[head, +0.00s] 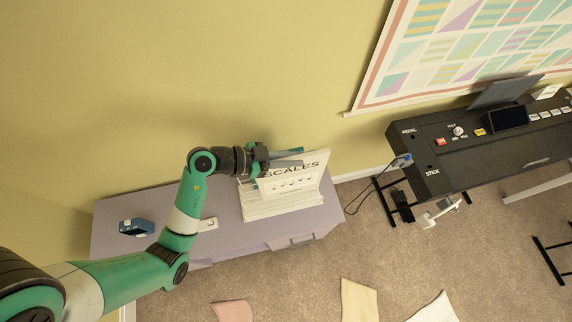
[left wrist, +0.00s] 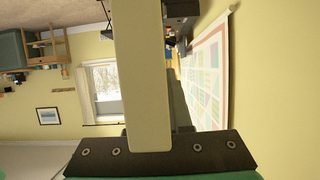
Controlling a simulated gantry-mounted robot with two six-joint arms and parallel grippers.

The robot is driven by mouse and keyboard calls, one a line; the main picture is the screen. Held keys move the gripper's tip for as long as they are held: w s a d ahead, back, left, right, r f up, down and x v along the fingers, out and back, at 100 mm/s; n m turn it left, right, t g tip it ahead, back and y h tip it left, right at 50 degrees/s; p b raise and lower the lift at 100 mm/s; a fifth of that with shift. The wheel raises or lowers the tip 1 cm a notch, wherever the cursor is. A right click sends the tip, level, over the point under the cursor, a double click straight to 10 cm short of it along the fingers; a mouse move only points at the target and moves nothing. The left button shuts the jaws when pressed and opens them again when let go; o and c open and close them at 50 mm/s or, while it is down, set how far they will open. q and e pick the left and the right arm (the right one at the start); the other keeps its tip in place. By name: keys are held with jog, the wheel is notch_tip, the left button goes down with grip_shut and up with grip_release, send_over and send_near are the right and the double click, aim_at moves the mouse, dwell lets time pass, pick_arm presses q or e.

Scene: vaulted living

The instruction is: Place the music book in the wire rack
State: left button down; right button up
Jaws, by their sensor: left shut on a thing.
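The music book (head: 292,176), a white cover marked "SCALES", stands roughly upright over the right part of the lilac cabinet. My left gripper (head: 282,160) is shut on its upper left part. In the left wrist view the book (left wrist: 142,75) shows edge-on as a cream slab rising from the gripper. The white wire rack (head: 283,207) is on the cabinet top, directly below the book. The book's lower edge overlaps the rack in the picture; I cannot tell whether it sits in a slot or just above. My right gripper is not in view.
The lilac cabinet (head: 170,202) stands against the yellow wall. A dark blue object (head: 136,227) and a small white piece (head: 208,224) lie on its left part. A black keyboard (head: 470,145) stands to the right. Paper sheets (head: 358,299) lie on the carpet.

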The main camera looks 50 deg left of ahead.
aim_at(291, 181)
pick_arm(q)
notch_tip(291, 181, down, 16)
jog(key=b, duration=0.8)
jog(key=c, duration=1.3)
grip_release()
jog(key=shift+f, duration=0.1)
jog(key=o, duration=0.5)
jog(key=shift+c, duration=0.2)
